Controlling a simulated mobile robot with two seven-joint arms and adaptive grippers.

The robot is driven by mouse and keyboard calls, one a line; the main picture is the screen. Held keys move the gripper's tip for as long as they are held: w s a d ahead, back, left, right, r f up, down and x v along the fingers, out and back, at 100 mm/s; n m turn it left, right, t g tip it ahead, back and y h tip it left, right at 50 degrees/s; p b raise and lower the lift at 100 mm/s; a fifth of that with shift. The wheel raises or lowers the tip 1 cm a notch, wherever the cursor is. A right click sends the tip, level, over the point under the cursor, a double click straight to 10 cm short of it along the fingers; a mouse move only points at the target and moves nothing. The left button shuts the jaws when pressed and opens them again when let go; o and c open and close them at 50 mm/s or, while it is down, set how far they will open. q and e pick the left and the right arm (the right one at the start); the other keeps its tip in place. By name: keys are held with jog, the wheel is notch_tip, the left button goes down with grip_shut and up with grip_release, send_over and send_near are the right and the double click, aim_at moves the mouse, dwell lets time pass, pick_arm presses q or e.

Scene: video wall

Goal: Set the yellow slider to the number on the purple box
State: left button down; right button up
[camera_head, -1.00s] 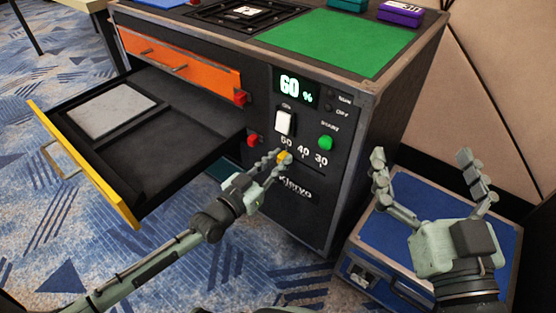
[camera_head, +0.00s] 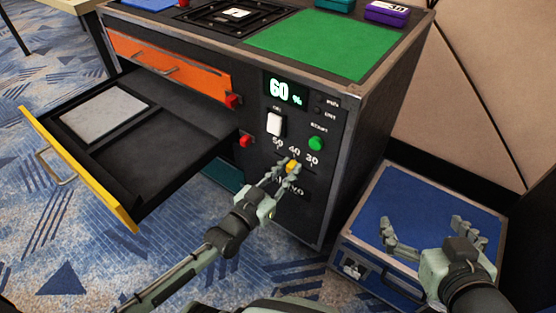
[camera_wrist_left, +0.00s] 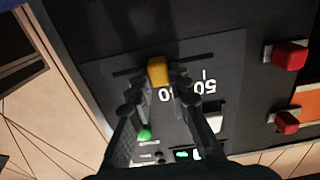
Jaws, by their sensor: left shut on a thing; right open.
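The yellow slider (camera_head: 291,168) is on the front panel of the black cabinet, in a slot under the row of numbers 50, 40 and 30. It stands about under the 40. My left gripper (camera_head: 283,175) is shut on the slider; in the left wrist view the yellow knob (camera_wrist_left: 157,70) sits between the fingertips. The purple box (camera_head: 386,12) is on the cabinet top at the back right; the number on it is too small to read surely. My right gripper (camera_head: 428,232) is open and empty in front of the blue case.
The display (camera_head: 286,92) reads 60 %. A white switch (camera_head: 275,124), a green button (camera_head: 316,143) and red buttons (camera_head: 246,140) are near the slider. The yellow-fronted drawer (camera_head: 75,165) is open on the left. A blue case (camera_head: 440,215) stands on the right.

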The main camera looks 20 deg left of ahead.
aim_at(315, 146)
pick_arm(q)
jog(key=d, duration=0.1)
jog(key=s+d+p, duration=0.1)
jog(key=d, duration=0.2)
jog(key=shift+s+d+p, duration=0.35)
jog(key=shift+d+p, duration=0.05)
jog(key=shift+s+d, duration=0.1)
pick_arm(e)
jog(key=s+d+f+g+h, duration=0.3)
jog(key=s+d+f+g, duration=0.2)
jog(key=s+d+f, duration=0.1)
jog(key=shift+s+d+f+m, duration=0.3)
jog(key=shift+s+d+m, duration=0.1)
jog(key=shift+s+d, duration=0.45)
jog(key=shift+w, duration=0.1)
pick_arm(q)
jog(key=c, duration=1.4)
grip_release()
jog(key=shift+d, duration=0.1)
pick_arm(e)
jog(key=shift+d, duration=0.1)
pick_arm(q)
jog(key=shift+r, duration=0.3)
notch_tip(315, 146, up, 9)
jog(key=shift+r, duration=0.2)
